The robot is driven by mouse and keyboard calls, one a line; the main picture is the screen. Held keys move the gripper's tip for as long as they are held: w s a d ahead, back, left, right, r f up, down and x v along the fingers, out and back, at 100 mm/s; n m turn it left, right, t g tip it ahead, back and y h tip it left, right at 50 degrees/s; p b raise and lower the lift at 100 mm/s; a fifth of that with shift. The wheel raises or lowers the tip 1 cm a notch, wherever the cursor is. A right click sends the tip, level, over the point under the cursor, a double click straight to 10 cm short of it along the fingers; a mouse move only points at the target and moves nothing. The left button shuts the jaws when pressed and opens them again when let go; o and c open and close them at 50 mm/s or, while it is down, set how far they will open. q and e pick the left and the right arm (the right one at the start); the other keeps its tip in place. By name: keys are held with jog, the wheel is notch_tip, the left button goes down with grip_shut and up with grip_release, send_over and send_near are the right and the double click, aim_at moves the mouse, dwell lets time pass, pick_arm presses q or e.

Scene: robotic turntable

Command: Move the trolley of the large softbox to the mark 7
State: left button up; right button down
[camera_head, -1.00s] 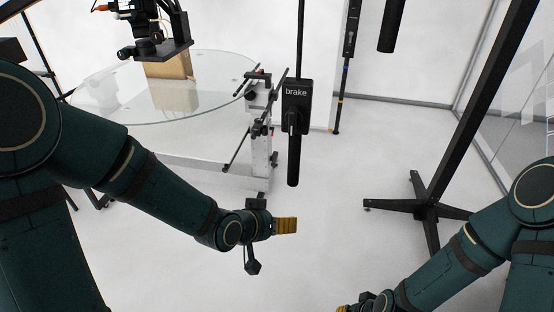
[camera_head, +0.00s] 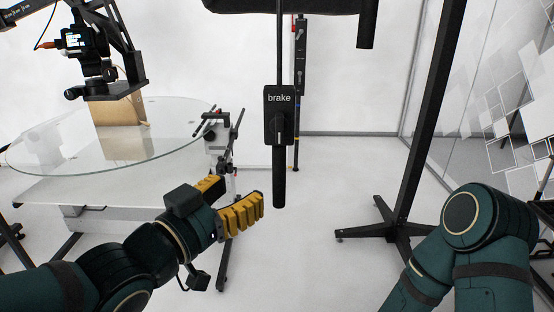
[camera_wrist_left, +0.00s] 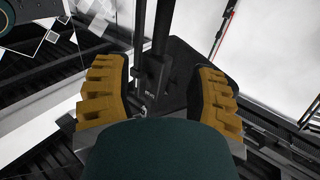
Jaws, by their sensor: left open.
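A black box labelled "brake" (camera_head: 279,115) hangs on a thin rod in the middle of the head view, with a black handle (camera_head: 279,178) pointing down from it. A dark edge (camera_head: 300,5), perhaps the large softbox, crosses the top. My left gripper (camera_head: 240,190) is open, with yellow fingers, and appears just left of the handle. In the left wrist view, dark rod-like parts and a dark plate (camera_wrist_left: 190,75) show between and beyond the open fingers (camera_wrist_left: 158,66); I cannot tell whether they touch. My right gripper is out of view. The trolley and mark 7 are not visible.
A glass turntable (camera_head: 60,150) with a cardboard box (camera_head: 118,108) stands at the left, a camera rig (camera_head: 105,75) over it. A black stand (camera_head: 400,215) with splayed feet is at the right. White floor between them is clear.

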aim_at(275, 164)
pick_arm(q)
jog(key=p+x, duration=0.3)
jog(key=x, duration=0.9)
jog(key=shift+w+d, duration=0.1)
jog(key=shift+w, duration=0.15)
grip_shut()
